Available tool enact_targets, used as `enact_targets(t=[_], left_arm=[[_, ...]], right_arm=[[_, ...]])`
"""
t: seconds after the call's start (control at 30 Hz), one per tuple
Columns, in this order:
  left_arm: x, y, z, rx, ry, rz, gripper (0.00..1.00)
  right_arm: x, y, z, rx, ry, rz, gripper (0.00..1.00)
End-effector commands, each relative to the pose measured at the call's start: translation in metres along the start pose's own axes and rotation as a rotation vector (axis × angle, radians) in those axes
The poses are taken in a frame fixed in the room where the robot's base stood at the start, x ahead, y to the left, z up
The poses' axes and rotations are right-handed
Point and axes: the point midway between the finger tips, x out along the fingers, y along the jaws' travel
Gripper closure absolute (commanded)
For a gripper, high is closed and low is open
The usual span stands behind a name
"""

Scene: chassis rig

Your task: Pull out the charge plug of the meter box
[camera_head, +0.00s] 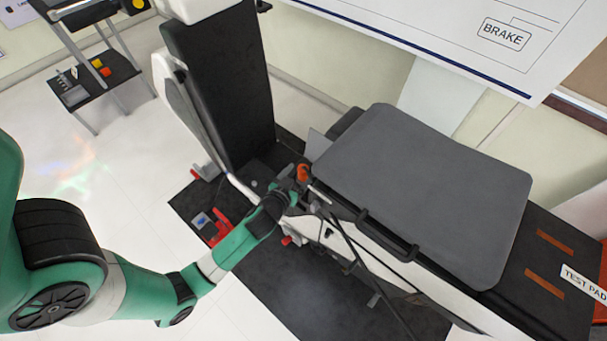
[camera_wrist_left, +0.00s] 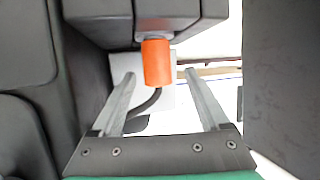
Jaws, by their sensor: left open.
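The orange charge plug (camera_wrist_left: 156,62) sticks out of the underside of a dark grey housing (camera_wrist_left: 95,22) in the left wrist view, which looks like the meter box. A dark cable curves below the plug. My left gripper (camera_wrist_left: 160,74) is open, with one finger on each side of the plug in the picture and a gap on both sides. In the head view the orange plug (camera_head: 303,172) is small beside the seat, with my left gripper (camera_head: 306,188) close to it. My right gripper is not in view.
A grey seat cushion (camera_head: 425,190) and a tall black backrest (camera_head: 228,85) flank the plug closely. A dark rail with cables runs along the seat's near side. A small black side table (camera_head: 95,85) stands at upper left. White floor lies open at left.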

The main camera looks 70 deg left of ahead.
Motion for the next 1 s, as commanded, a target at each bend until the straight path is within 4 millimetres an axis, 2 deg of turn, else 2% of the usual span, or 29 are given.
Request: enact_targets(t=[0.17, 0.4, 0.5, 0.73, 1.0], left_arm=[[0.006, 0.001, 0.000, 0.000, 0.000, 0.001, 0.21], [0.044, 0.003, -0.001, -0.001, 0.001, 0.000, 0.21], [0.054, 0.002, -0.002, 0.000, 0.000, 0.000, 0.21], [0.055, 0.002, -0.003, 0.000, -0.001, 0.001, 0.21], [0.055, 0.003, -0.003, 0.000, 0.000, 0.001, 0.70]], right_arm=[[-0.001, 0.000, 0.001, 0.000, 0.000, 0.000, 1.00], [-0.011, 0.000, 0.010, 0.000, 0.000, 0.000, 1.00], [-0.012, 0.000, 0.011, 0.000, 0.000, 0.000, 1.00], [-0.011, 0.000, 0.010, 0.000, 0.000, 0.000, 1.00], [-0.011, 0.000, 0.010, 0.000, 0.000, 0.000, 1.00]])
